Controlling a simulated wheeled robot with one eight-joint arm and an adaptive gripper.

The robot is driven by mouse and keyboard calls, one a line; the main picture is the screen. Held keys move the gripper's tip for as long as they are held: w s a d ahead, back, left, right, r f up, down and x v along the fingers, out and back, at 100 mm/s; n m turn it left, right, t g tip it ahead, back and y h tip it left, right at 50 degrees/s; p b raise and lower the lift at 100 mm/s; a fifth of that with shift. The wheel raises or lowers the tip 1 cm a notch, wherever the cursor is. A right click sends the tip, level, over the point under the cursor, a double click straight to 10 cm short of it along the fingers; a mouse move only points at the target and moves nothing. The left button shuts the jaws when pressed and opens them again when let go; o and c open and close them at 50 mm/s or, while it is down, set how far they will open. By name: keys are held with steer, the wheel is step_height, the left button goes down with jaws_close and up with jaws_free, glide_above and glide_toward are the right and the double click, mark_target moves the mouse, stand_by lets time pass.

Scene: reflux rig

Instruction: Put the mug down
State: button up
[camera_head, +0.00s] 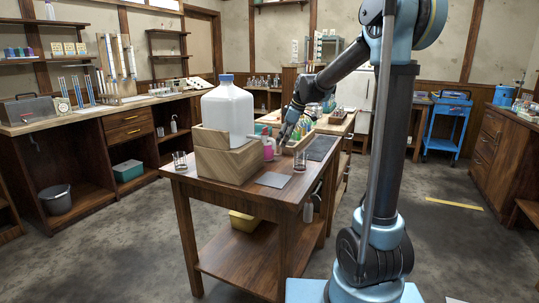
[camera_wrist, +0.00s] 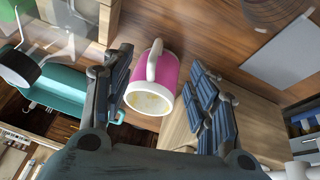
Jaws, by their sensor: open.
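The mug (camera_wrist: 169,72) is pink with a white rim and white handle. In the wrist view it lies between the two fingers of my gripper (camera_wrist: 160,88), its mouth toward the camera. The fingers are spread, with a gap visible on the mug's right; on the left I cannot tell whether finger and mug touch. In the head view the pink mug (camera_head: 268,152) is at the wooden table (camera_head: 178,176), beside the wooden box, with my gripper (camera_head: 280,143) just right of it. Its base contact is hard to make out.
A large white jug (camera_head: 228,112) stands at a wooden box (camera_head: 232,162) on the left. Clear glasses (camera_head: 180,160) stand near the table edges. A grey plate (camera_head: 272,180) lies in front. A teal object (camera_wrist: 60,92) shows left in the wrist view.

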mark_target(276, 155)
steer(key=shift+x, duration=2.7)
steer(key=shift+s, duration=0.15)
jaws_close()
